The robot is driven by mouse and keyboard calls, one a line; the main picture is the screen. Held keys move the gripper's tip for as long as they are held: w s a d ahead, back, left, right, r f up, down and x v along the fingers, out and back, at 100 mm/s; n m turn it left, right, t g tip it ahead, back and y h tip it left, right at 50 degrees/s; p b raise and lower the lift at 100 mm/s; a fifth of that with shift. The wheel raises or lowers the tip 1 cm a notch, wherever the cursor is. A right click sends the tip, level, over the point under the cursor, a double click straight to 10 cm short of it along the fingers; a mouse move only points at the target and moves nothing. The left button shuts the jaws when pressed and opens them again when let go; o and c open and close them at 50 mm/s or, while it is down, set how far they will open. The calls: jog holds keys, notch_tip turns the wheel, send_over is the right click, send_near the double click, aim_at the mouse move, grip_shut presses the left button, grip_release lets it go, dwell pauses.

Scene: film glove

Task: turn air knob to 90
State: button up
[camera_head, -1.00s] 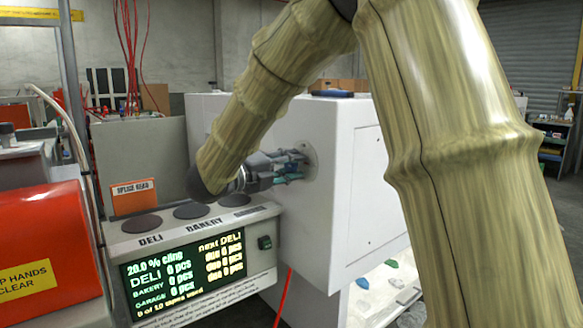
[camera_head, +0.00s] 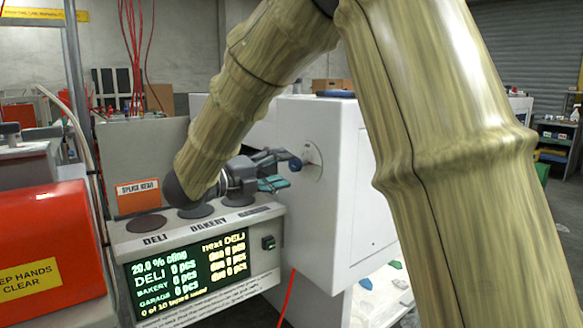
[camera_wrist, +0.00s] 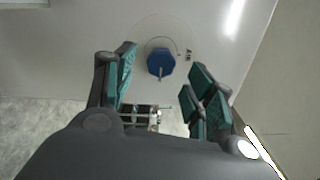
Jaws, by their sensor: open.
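The blue air knob (camera_wrist: 160,63) sits on the white cabinet face in the wrist view, with a pale pointer on it and the word AIR beside its dial ring. My gripper (camera_wrist: 165,82) is open, with one green-padded finger to the left of the knob and the others to the right. The knob lies ahead of and between the fingers, and I see no contact. My gripper (camera_head: 280,168) also shows in the head view, partly overlapping the dial area. The knob's exact setting is too small to read.
The white cabinet (camera_head: 335,240) fills the middle. A control panel (camera_head: 190,265) with a lit display reading 20.0 % and round dark pads stands in front of it at left. An orange-red guard (camera_head: 45,240) is at far left. A red cable (camera_head: 286,298) hangs below.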

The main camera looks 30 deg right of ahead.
jog(key=a, duration=0.7)
jog(key=shift+s, duration=0.3)
